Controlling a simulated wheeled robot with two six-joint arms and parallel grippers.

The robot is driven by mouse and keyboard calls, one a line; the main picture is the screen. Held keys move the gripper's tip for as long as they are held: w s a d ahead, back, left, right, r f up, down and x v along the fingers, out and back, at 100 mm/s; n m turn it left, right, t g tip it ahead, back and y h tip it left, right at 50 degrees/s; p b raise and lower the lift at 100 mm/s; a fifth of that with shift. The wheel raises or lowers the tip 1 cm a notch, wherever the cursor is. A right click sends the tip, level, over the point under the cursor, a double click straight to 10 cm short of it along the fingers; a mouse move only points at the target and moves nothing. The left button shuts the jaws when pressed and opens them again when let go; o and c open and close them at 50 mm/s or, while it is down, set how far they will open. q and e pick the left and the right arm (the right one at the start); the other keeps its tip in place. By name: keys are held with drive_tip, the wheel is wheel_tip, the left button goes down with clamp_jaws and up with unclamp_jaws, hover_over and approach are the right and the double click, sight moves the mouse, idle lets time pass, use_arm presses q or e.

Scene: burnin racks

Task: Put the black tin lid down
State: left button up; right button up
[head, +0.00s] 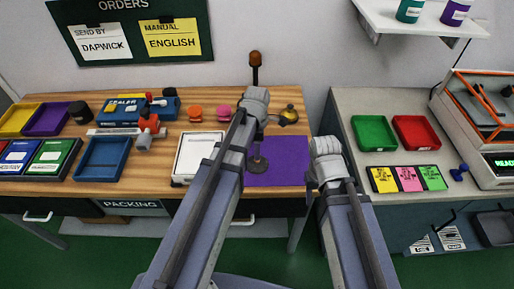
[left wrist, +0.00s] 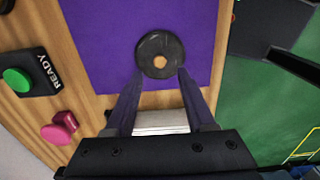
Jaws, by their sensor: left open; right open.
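The black tin lid (left wrist: 160,43) is a dark disc with a tan spot at its middle. It appears to lie flat on the purple mat (left wrist: 100,45). In the head view the lid (head: 258,166) shows dark on the purple mat (head: 290,160), below the end of my left arm. My left gripper (left wrist: 162,73) is open, its fingertips apart at the lid's near edge; I cannot tell whether they touch it. My right arm ends in front of the gap between the tables; its fingers are hidden.
A white-topped box (head: 198,155) stands left of the mat, with a blue tray (head: 102,158) further left. A READY box with a green button (left wrist: 32,72) and a pink knob (left wrist: 60,128) are near the mat. Green (head: 373,132) and red (head: 416,132) trays sit on the right counter.

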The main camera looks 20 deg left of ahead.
use_arm(q)
wheel_tip(320, 180, up, 7)
drive_tip(key=p, duration=0.6)
drive_tip(key=s+d+m, duration=0.5)
drive_tip(key=s+m, duration=0.2)
drive_tip(key=m, duration=0.5)
drive_tip(key=s+d+m+y, duration=0.1)
drive_tip(key=s+d+m, duration=0.4)
drive_tip(key=m, duration=0.8)
drive_tip(key=shift+s+d, duration=0.25)
drive_tip(key=shift+s, duration=0.9)
